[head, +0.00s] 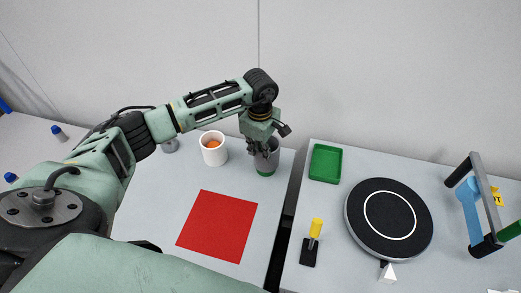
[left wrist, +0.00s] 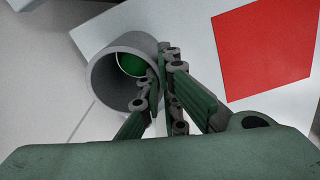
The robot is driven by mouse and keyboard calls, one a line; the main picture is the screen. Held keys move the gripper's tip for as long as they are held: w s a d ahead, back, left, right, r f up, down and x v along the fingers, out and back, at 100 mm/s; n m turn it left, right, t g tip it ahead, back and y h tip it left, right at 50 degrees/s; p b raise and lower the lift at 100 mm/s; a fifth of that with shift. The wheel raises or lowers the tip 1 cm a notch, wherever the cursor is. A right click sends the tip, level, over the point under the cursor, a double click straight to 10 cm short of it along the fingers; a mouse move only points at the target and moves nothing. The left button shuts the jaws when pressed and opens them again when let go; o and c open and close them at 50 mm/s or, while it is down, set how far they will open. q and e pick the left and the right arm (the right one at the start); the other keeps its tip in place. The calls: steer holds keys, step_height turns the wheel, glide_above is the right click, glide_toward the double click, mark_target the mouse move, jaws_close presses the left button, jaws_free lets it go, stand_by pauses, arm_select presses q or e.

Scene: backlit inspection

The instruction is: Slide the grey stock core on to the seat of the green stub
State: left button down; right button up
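The grey stock core (head: 273,146) is a hollow grey cylinder on the left table, mostly behind my left gripper (head: 262,150) in the head view. In the left wrist view, I look into the core (left wrist: 108,80) through its open end. The green stub (left wrist: 131,64) shows inside the bore, and some green also shows below the core in the head view (head: 266,173). My left gripper (left wrist: 158,82) has its fingers close together on either side of the core's near wall. I cannot tell whether the core touches the seat. My right gripper is out of view.
A white cup (head: 213,158) with an orange thing stands left of the core. A red square (head: 217,226) lies in front. Across a dark gap, the right table holds a green tray (head: 325,163), a black turntable (head: 388,246), a yellow-topped tool (head: 316,229) and a dark frame (head: 490,204).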

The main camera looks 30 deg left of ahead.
mark_target(260, 161)
arm_select(q)
step_height(260, 161, down, 4)
steer(key=b, duration=0.3)
steer(key=shift+r, duration=0.1)
stand_by(0.8)
steer(key=c, duration=1.9)
jaws_free()
steer(key=shift+o, duration=0.2)
step_height(260, 161, up, 12)
steer(key=shift+s, duration=0.1)
